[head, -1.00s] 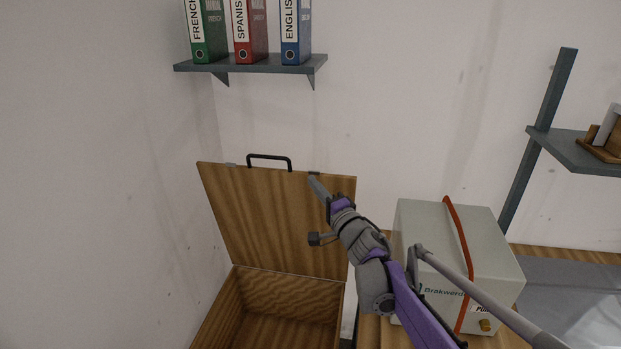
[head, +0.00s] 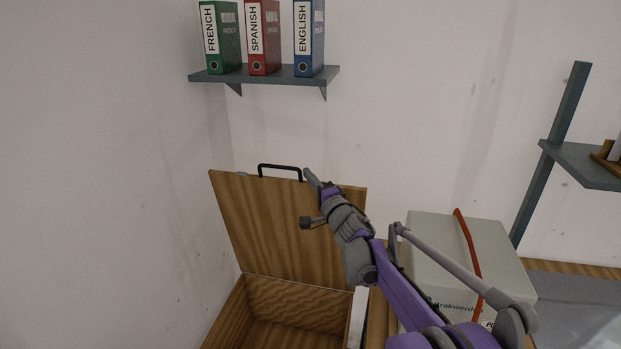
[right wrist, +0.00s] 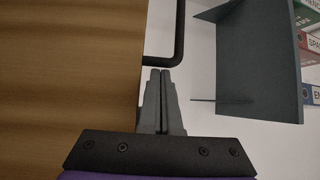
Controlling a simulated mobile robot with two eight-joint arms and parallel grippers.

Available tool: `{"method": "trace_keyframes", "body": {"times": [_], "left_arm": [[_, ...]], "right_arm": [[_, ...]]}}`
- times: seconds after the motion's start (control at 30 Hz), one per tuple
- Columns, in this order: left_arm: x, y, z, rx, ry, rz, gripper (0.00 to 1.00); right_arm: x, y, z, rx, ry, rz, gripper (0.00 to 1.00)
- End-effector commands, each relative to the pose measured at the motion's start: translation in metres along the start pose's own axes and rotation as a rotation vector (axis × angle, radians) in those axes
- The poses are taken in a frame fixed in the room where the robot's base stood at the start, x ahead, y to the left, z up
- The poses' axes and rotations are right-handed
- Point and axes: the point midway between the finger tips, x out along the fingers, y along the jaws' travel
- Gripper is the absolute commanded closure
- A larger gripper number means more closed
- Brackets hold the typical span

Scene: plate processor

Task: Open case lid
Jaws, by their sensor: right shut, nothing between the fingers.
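The wooden case (head: 236,315) stands low in the corner, and its inside shows empty where visible. Its lid (head: 270,225) is raised, standing nearly upright and leaning back by the wall. A black handle (head: 280,168) is on the lid's top edge; it also shows in the right wrist view (right wrist: 179,40). My right gripper (head: 307,173) is at the lid's top edge, just right of the handle. In the right wrist view its fingers (right wrist: 160,75) are shut and empty, with the lid's wooden face (right wrist: 75,70) beside them. My left gripper is not in view.
A grey box with a red strap (head: 450,250) stands right of the case. A wall shelf (head: 265,76) above holds green, red and blue binders. Another shelf (head: 585,165) is at the right. A wall closes off the left side.

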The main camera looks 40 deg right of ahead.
Motion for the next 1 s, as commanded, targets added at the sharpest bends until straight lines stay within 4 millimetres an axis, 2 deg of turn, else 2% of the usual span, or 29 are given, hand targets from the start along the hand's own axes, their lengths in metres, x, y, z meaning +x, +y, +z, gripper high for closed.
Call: {"method": "trace_keyframes", "body": {"times": [0.4,0.53,1.0], "left_arm": [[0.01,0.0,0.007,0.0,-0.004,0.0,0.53],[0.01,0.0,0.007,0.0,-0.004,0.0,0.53],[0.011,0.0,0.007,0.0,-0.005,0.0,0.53]], "right_arm": [[-0.06,0.004,0.05,0.0,-0.002,0.0,1.0],[-0.066,0.004,0.054,0.001,-0.002,0.0,1.0],[-0.066,0.005,0.058,0.0,-0.003,0.0,1.0]]}}
